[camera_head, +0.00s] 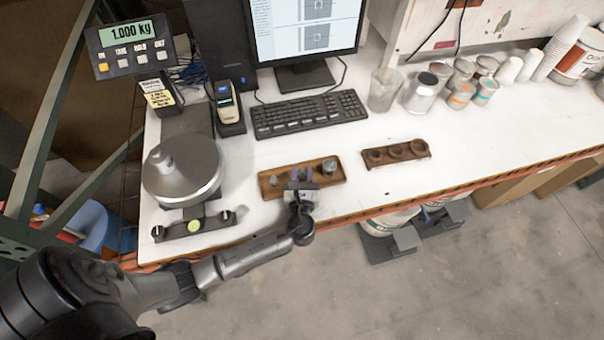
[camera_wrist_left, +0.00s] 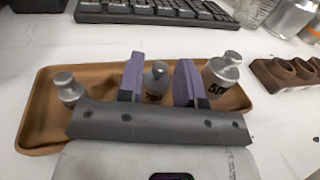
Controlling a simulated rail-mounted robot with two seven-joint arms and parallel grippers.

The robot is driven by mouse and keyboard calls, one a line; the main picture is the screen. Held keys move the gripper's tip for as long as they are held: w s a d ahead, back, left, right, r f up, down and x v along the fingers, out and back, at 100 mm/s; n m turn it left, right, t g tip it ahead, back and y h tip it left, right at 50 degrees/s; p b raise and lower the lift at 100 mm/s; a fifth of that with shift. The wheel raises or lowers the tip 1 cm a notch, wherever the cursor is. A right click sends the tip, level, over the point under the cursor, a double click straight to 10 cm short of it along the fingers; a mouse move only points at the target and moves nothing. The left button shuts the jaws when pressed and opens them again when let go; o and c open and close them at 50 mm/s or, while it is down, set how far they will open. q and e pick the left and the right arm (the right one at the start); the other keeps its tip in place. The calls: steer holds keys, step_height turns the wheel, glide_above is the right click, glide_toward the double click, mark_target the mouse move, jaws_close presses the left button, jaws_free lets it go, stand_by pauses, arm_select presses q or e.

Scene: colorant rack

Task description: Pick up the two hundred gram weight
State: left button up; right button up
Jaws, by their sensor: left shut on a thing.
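A shallow wooden tray (camera_head: 335,183) on the bench holds small metal weights; it also shows in the left wrist view (camera_wrist_left: 38,110). My left gripper (camera_head: 301,174), with purple finger pads, reaches down into it. In the left wrist view its fingers (camera_wrist_left: 160,80) are shut on the middle weight (camera_wrist_left: 156,72), whose label is partly hidden and seems to read 200. A larger weight marked 50-something (camera_wrist_left: 222,72), its last digit cut off, stands to the right. A smaller weight (camera_wrist_left: 68,88) stands to the left. Whether the held weight touches the tray is hidden. My right gripper is not in view.
A scale (camera_head: 182,185) with a weight (camera_head: 163,158) on its pan stands left; its display (camera_head: 130,34) reads 1.000 kg. A wooden holder (camera_head: 396,153) with empty round recesses lies right of the tray. A keyboard (camera_head: 308,113) is behind.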

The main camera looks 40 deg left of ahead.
arm_select(q)
steer(key=c, duration=0.4)
steer(key=shift+r, duration=0.15)
